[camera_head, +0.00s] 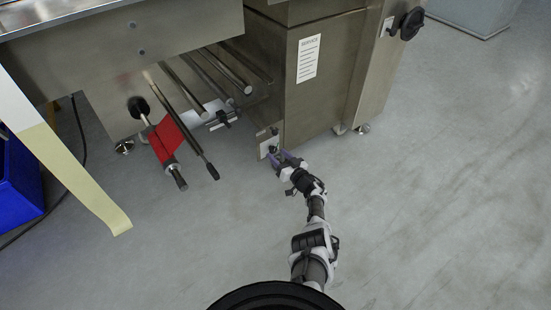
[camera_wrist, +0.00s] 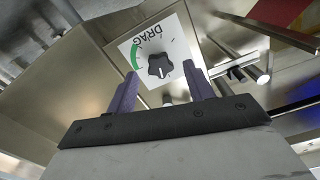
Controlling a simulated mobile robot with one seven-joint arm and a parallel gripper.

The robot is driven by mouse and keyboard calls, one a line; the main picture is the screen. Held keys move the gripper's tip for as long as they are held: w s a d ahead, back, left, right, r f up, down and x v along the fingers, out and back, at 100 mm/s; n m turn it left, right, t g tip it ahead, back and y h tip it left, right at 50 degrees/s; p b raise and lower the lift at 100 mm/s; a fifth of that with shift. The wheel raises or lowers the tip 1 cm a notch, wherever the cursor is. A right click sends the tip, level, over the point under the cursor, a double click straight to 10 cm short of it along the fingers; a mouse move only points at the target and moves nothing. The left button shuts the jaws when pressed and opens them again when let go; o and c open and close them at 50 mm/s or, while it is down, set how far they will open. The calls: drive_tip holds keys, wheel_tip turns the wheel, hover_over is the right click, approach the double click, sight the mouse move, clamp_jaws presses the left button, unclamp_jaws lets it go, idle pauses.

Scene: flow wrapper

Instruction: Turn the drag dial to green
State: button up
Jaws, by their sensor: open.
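The drag dial (camera_wrist: 160,65) is a black lobed knob on a white plate marked DRAG (camera_wrist: 187,47), with a green arc (camera_wrist: 135,57) along one side. In the wrist view the lettering appears upside down. The knob's pointer direction is too small to tell for sure. In the head view the plate (camera_head: 264,148) is low on the machine's side, partly hidden by my gripper. My gripper (camera_wrist: 162,92) is open, its two purple fingers on either side of the knob in the picture. In the head view my gripper (camera_head: 281,157) is close to the plate; I cannot tell whether it touches.
The steel machine (camera_head: 320,75) stands behind the dial. Metal rollers (camera_head: 180,85) and a red part (camera_head: 167,137) stick out to the left. A black handwheel (camera_head: 412,23) is at upper right. A blue bin (camera_head: 18,180) is at far left. The floor on the right is clear.

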sight(272, 149)
drive_tip(key=shift+b+x, duration=0.6)
drive_tip(key=shift+x, duration=0.7)
drive_tip(key=c, duration=1)
